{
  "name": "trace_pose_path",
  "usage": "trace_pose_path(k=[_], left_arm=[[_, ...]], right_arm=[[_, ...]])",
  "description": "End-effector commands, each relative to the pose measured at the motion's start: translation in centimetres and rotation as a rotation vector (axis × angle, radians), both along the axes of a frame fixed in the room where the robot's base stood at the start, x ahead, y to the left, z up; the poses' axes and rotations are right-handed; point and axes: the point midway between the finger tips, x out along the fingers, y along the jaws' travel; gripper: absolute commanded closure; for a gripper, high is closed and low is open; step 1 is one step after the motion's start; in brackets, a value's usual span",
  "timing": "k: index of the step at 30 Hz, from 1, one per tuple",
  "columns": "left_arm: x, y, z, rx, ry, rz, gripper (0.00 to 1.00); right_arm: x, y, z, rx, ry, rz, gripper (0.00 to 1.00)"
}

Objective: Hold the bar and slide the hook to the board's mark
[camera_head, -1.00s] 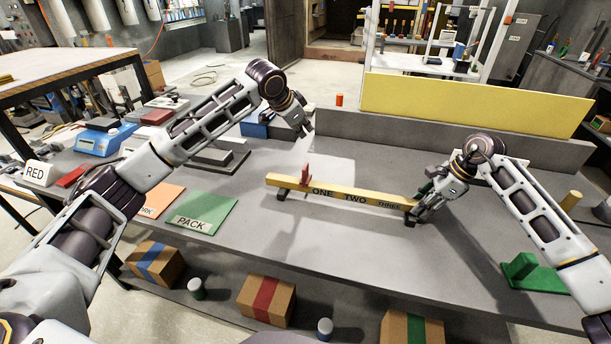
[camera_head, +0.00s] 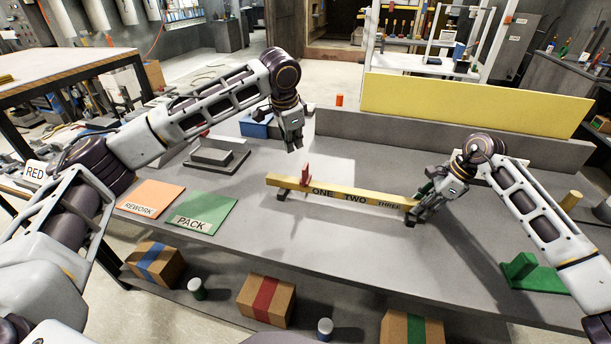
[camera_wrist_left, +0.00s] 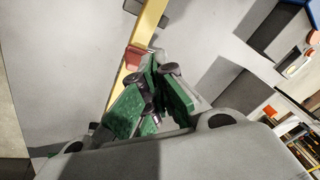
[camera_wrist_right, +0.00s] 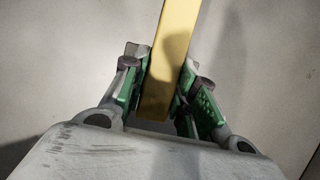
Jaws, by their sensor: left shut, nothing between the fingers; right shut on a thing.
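The yellow bar (camera_head: 340,193) lies level on dark supports on the grey bench, printed ONE, TWO and THREE from left to right. The red hook (camera_head: 305,175) stands on the bar near its left end, just left of ONE. My right gripper (camera_head: 416,213) is shut on the bar's right end, beyond THREE; the right wrist view shows the bar (camera_wrist_right: 171,60) between its fingers. My left gripper (camera_head: 292,148) is shut and empty, above and behind the hook. In the left wrist view the hook (camera_wrist_left: 133,56) is just beyond the fingertips, partly hidden by them.
A green PACK mat (camera_head: 205,212) and an orange REWORK mat (camera_head: 150,197) lie at the left. A green block (camera_head: 520,265) sits at the right. The bench before the bar is clear.

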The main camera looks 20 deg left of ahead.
Motion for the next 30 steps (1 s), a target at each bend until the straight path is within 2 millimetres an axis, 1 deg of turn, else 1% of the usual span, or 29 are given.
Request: trace_pose_path(k=[8,14,23,30], left_arm=[[0.0,0.0,-0.1,-0.001,-0.001,0.000,1.00],[0.0,0.0,-0.9,0.000,0.000,0.000,1.00],[0.0,0.0,-3.3,-0.001,-0.002,0.001,1.00],[0.0,-0.1,-5.6,-0.002,0.001,0.000,1.00]], right_arm=[[-0.1,0.0,-0.2,-0.002,0.003,0.000,1.00],[-0.1,0.0,-0.2,-0.002,0.003,0.000,1.00],[-0.1,0.0,-0.2,-0.002,0.003,0.000,1.00],[-0.1,0.0,-0.2,-0.002,0.003,0.000,1.00]])
